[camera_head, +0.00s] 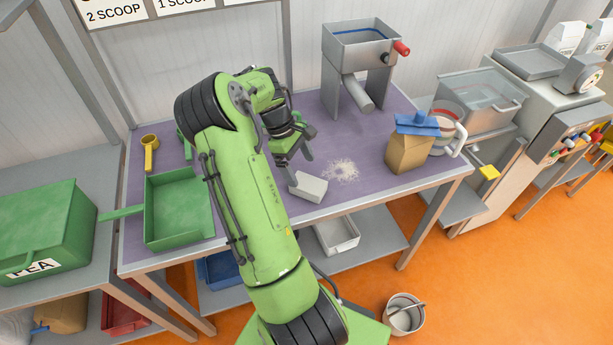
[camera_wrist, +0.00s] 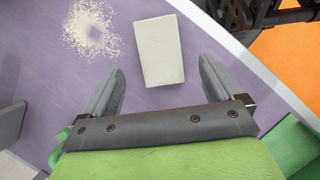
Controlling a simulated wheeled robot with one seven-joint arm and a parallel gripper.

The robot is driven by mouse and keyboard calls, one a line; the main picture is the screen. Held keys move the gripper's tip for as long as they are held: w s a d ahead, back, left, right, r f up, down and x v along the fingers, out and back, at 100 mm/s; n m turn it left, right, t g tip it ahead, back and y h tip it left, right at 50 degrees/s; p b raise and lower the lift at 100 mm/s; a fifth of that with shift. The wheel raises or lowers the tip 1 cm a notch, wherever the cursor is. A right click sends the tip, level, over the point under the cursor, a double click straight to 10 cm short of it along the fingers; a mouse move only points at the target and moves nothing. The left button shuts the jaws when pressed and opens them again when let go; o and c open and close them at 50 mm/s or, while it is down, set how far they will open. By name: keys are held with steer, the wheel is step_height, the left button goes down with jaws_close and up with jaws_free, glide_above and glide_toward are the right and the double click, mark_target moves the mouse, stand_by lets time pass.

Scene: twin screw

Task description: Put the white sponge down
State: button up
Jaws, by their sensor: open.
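The white sponge (camera_head: 308,187) is a pale block lying on the purple table top near its front edge. In the wrist view the sponge (camera_wrist: 158,50) lies just beyond and between the fingertips, apart from both. My gripper (camera_head: 294,163) is open and empty, just above and to the left of the sponge in the head view. In the wrist view both fingers of my gripper (camera_wrist: 160,84) show spread wide with nothing between them.
A patch of pale crumbs (camera_head: 342,171) lies right of the sponge. A brown bag (camera_head: 407,153) with a blue clip and a metal machine (camera_head: 383,52) stand farther back and right. A green tray (camera_head: 149,222) is at left. A bucket (camera_head: 404,315) stands on the floor.

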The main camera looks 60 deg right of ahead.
steer(key=w+a+r+t, duration=0.3)
steer(key=w+a+r, duration=0.1)
steer(key=a+r, duration=0.5)
steer(key=w+a+r+t, duration=0.35)
steer(key=a+r, duration=0.45)
steer(key=a, duration=0.4)
steer(key=s+a+r+t, duration=0.1)
steer(key=s+a, duration=0.4)
steer(key=a, duration=0.2)
steer(key=s+a+r+t, duration=0.1)
steer(key=s+a+t, duration=0.1)
steer(key=s+a, duration=0.3)
steer(key=a, duration=0.3)
steer(key=shift+s+a+p, duration=0.2)
steer(key=shift+s+p, duration=0.05)
steer(key=shift+p, duration=0.15)
